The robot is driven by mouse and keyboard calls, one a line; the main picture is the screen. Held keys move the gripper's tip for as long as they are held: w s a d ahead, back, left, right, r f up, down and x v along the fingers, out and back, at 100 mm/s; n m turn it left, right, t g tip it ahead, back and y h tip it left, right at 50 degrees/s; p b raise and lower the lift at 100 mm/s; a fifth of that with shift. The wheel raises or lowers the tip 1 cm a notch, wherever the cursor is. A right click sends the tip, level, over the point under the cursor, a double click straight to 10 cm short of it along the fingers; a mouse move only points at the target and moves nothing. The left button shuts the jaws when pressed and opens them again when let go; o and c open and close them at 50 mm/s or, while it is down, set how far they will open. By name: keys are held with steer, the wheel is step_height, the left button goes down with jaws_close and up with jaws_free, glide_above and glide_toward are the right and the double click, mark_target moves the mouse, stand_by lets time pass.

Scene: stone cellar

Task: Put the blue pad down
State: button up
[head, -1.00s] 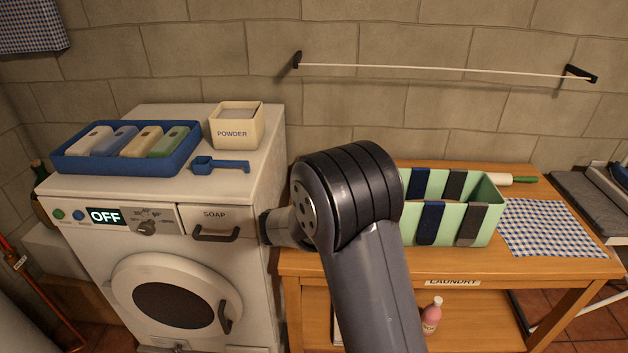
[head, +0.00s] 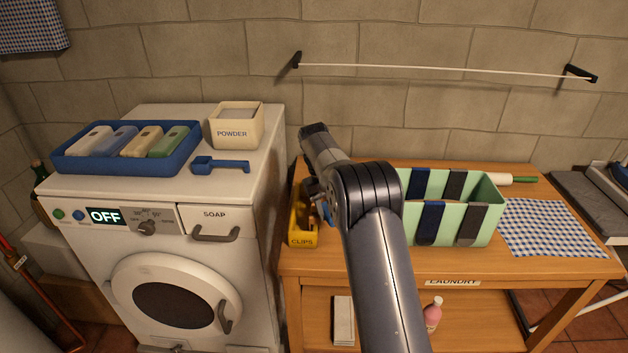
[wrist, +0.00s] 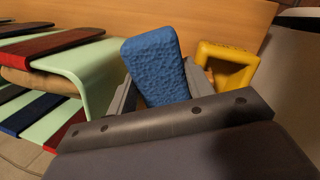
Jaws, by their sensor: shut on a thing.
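The blue pad (wrist: 155,68) is a rough-textured block, held tilted between the fingers of my gripper (wrist: 160,85) in the wrist view. My gripper is shut on it. In the head view my arm hides most of the gripper, and only a small bit of blue shows beside the yellow clips box (head: 302,238). In the wrist view the yellow box (wrist: 228,66) is just right of the pad, and the green strapped holder (wrist: 85,65) is to its left. I cannot tell whether the pad touches the table.
The wooden table (head: 400,262) carries the green holder (head: 459,230) and a checked cloth (head: 555,228). The washing machine (head: 190,230) at left bears a blue tray (head: 75,163), a blue scoop (head: 222,166) and a powder box (head: 236,130). A line (head: 440,68) hangs on the wall.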

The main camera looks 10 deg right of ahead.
steer(key=w+m, duration=0.1)
steer(key=m+t+y, duration=0.1)
steer(key=w+m+y, duration=0.1)
steer(key=m, duration=0.1)
steer(key=shift+w+f, duration=0.25)
steer(key=shift+w, duration=0.1)
steer(key=shift+w+m+t, duration=0.2)
steer(key=shift+m+t, duration=0.1)
